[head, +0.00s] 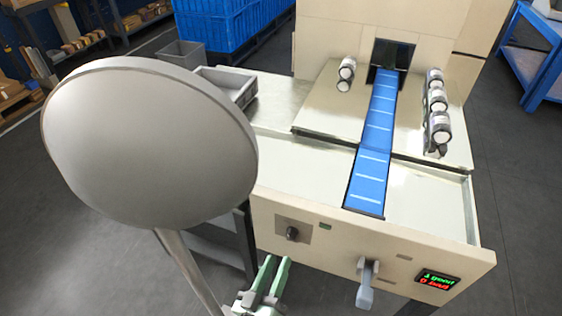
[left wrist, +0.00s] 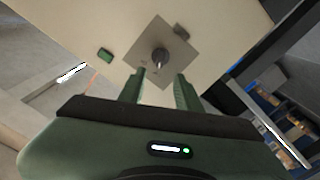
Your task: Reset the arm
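My left gripper (head: 276,262) is low in the head view, in front of the machine's front panel and below the black knob (head: 292,233). Its two green fingers are apart with nothing between them. In the left wrist view the fingers of my left gripper (left wrist: 160,82) point toward the knob (left wrist: 160,58), which sits on a square grey plate. The knob lies beyond the fingertips and appears clear of them. My right gripper is not in view.
The wrapper's front panel (head: 345,237) carries a grey lever handle (head: 366,285) and a display (head: 438,280) reading 1 good, 0 bad. A blue conveyor belt (head: 374,150) runs into the housing, with rolls (head: 437,100) beside it. A grey tray (head: 243,92) stands left.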

